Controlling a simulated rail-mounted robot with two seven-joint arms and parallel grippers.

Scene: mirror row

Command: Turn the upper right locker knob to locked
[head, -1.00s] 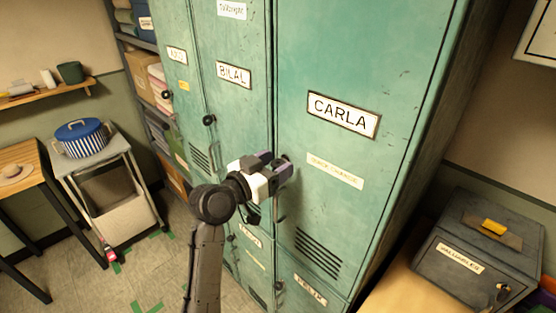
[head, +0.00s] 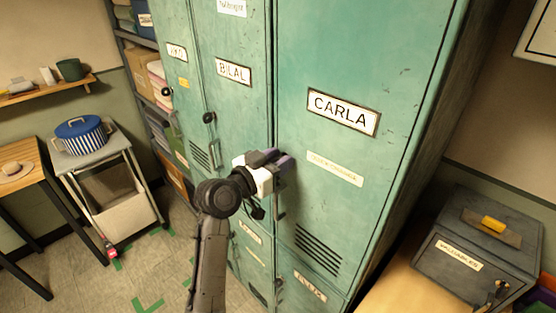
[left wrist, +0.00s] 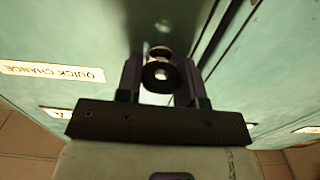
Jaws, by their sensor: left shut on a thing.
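The upper right locker, labelled CARLA (head: 343,111), has a closed green door (head: 360,50). Its dark round knob (left wrist: 160,76) sits at the door's left edge and shows between the fingers in the left wrist view. My left gripper (head: 281,164) is at that edge, shut on the knob. In the head view the gripper covers the knob, so its setting cannot be read there. My right gripper is not in view.
The BILAL locker (head: 233,73) with its own dark knob (head: 209,118) stands to the left. Lower lockers are below. A grey metal box (head: 480,250) stands at the right. A trolley with a striped pot (head: 82,135) is at the left, with open floor before it.

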